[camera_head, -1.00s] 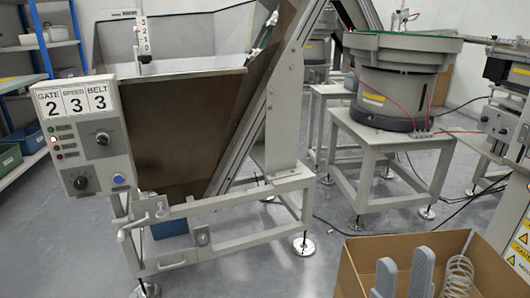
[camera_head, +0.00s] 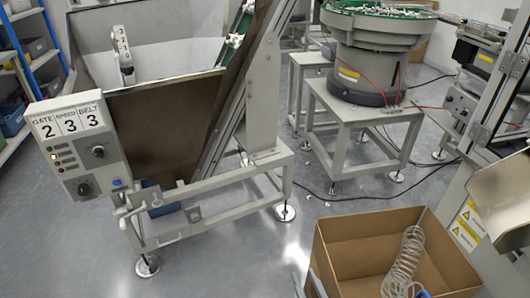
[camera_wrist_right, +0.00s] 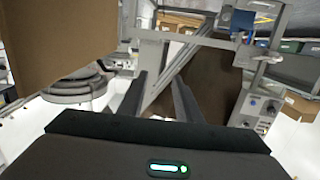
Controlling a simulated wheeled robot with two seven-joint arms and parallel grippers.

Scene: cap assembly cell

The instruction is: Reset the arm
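My right gripper (camera_wrist_right: 160,78) shows in the right wrist view with its two dark fingers apart and nothing between them. In the head view, only a grey-blue tip (camera_head: 316,284), which looks like one of its fingers, shows at the bottom edge by the cardboard box (camera_head: 362,222). The rest of that gripper is cut off. My left gripper is not in view. A clear coil (camera_head: 404,262) stands tilted in the box.
A hopper machine (camera_head: 160,125) with a "2 3 3" control panel (camera_head: 80,148) stands at left. A bowl feeder (camera_head: 370,60) on a grey stand is behind the box. A tan chute (camera_head: 505,195) juts in at right. Grey floor (camera_head: 240,262) is open between hopper and box.

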